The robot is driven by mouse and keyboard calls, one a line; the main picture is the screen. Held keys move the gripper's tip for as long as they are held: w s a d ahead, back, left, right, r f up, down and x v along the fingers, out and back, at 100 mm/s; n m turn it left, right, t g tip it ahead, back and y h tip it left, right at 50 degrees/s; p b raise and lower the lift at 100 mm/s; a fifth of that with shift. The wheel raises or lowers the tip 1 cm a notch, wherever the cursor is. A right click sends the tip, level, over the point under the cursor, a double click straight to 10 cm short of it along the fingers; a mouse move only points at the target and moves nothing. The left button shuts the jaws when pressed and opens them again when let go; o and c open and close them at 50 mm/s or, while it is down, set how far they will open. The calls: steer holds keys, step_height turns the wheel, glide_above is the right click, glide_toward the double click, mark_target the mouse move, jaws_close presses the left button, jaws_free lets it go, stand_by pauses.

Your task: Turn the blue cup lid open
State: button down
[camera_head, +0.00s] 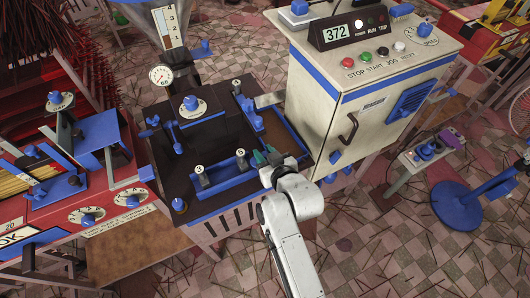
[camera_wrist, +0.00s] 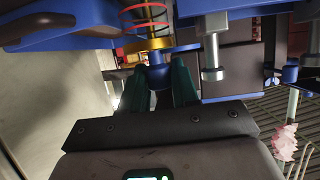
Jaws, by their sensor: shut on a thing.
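My gripper (camera_head: 266,157) is at the front right of the dark machine top, beside a blue rail with black blocks. In the wrist view its two dark green fingers (camera_wrist: 159,85) are closed on the sides of a round blue piece (camera_wrist: 159,74), which looks like the blue cup lid.
A white control cabinet (camera_head: 350,110) reading 372 stands right of my gripper. A red machine (camera_head: 100,205) is at the left. Tiled floor with scattered sticks lies in front.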

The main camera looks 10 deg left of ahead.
steer(key=shift+m+t+h+p, duration=0.3)
steer(key=shift+m+h, duration=0.1)
steer(key=shift+f+m+h+b, duration=0.15)
steer(key=shift+m+h+b, duration=0.15)
steer(key=m+h+b, duration=0.1)
steer(key=b, duration=0.2)
steer(key=shift+f+t, duration=0.25)
steer(key=shift+t, duration=0.15)
steer(key=shift+r+m+h+b, duration=0.3)
steer(key=shift+b, duration=0.3)
steer(key=shift+r, duration=0.1)
steer(key=c, duration=0.9)
jaws_free()
steer(key=shift+c, duration=0.2)
